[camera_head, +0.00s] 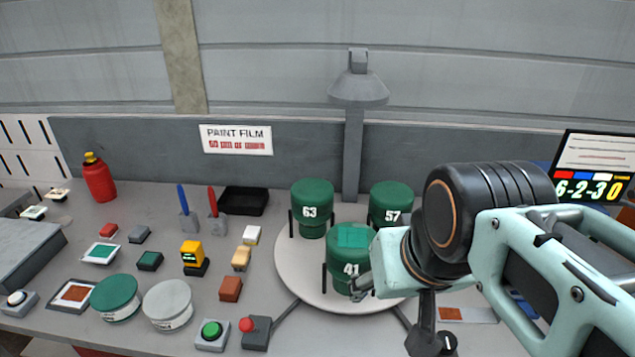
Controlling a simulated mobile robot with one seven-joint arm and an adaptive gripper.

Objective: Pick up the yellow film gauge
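The yellow film gauge (192,251) stands upright on the bench left of centre, with a dark face and a black base under it. Nothing touches it from above. My gripper (364,284) is well to the right of the gauge, beside the green cylinder marked 41 (345,274). Only a grey finger part shows past my pale green wrist. The rest is hidden, so I cannot tell its opening or whether it touches the cylinder.
Cylinders 63 (312,200) and 57 (391,200) share the round turntable (290,262) with 41. Near the gauge are a dark green block (149,261), tan block (241,259), brown block (230,289) and grey tin (168,304). A lamp post (353,160) stands behind.

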